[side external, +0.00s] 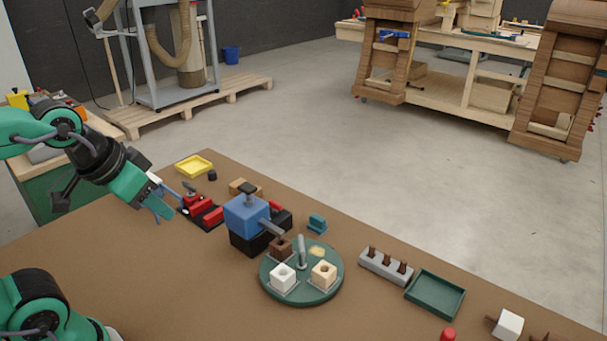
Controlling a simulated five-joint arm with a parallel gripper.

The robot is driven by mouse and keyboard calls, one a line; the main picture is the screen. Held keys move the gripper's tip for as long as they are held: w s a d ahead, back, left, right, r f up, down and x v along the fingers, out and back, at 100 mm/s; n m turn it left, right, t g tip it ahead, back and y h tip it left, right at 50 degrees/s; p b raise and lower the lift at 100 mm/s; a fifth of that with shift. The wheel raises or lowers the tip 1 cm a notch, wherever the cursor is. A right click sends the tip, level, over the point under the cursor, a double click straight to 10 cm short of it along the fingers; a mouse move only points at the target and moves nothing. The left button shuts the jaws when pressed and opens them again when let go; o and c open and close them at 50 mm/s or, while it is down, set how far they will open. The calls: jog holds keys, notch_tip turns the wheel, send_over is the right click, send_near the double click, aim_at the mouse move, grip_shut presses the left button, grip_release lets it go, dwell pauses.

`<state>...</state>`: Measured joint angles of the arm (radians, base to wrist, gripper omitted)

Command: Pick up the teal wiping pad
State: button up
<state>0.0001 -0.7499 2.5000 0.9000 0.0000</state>
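The teal wiping pad (317,223) is a small teal block with a raised top. It rests on the brown table, right of the blue-and-black machine and behind the green round turntable. My gripper (164,205) is at the left, in front of the red-and-black fixture and well apart from the pad. Its fingers are small and overlap in this view, so I cannot tell whether they are open or shut. I see no object clearly held in them.
The blue-and-black machine (247,216) stands between my gripper and the pad. The turntable (302,296) carries several blocks. A grey peg holder (384,267) and a dark green tray (435,295) lie to the right. A yellow tray (194,166) is at the back.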

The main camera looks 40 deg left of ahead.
jog(key=shift+o, duration=0.5)
jog(key=o, duration=0.7)
